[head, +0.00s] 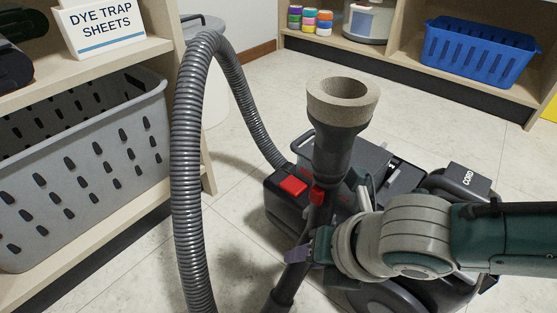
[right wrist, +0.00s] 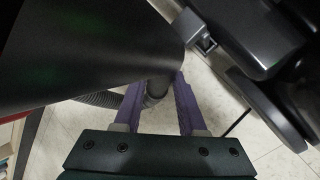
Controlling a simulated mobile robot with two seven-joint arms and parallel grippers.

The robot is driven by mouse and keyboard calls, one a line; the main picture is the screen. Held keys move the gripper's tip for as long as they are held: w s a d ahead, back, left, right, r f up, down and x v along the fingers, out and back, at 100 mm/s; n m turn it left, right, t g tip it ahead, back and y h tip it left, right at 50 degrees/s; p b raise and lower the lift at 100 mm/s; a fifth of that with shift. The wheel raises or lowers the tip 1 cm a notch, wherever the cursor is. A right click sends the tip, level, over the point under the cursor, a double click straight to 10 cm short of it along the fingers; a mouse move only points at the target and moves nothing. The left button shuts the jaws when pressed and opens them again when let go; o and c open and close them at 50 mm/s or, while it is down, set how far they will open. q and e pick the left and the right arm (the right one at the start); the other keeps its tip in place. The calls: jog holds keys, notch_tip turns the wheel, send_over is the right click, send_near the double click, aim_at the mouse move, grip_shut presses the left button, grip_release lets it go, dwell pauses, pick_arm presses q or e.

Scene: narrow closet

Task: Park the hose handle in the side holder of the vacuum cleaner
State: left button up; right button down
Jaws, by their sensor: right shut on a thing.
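The vacuum cleaner (head: 285,205), dark grey with a red button, stands on the floor at centre right in the head view. The hose handle (head: 322,215) is a dark tube with a red slider and a wide beige flared end at its top. My right gripper (head: 303,252) is shut on the handle in front of the vacuum; the handle is tilted slightly. In the right wrist view a grey tube shows between the purple fingers (right wrist: 157,90). The vacuum's dark body (right wrist: 250,35) is at upper right there, with a small square bracket (right wrist: 206,44), possibly the holder. My left gripper is out of view.
The ribbed hose (head: 187,150) arches high at left and runs down to the vacuum. A shelf with a grey basket (head: 85,160) stands at left, and a white bin (head: 212,95) behind the hose. A back shelf holds a blue basket (head: 475,55). Floor between is clear.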

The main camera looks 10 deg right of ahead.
aim_at(307, 271)
jog(key=shift+f, duration=0.25)
jog(key=shift+f+b, duration=0.4)
jog(key=shift+b, duration=0.15)
dwell(0.5)
jog(key=shift+f+b, duration=0.6)
jog(key=shift+f, duration=0.05)
dwell(0.3)
jog(key=shift+f, duration=0.1)
dwell(0.6)
jog(key=shift+f+b, duration=0.5)
jog(key=shift+f, duration=0.05)
dwell(0.3)
jog(key=shift+c, duration=2)
grip_release()
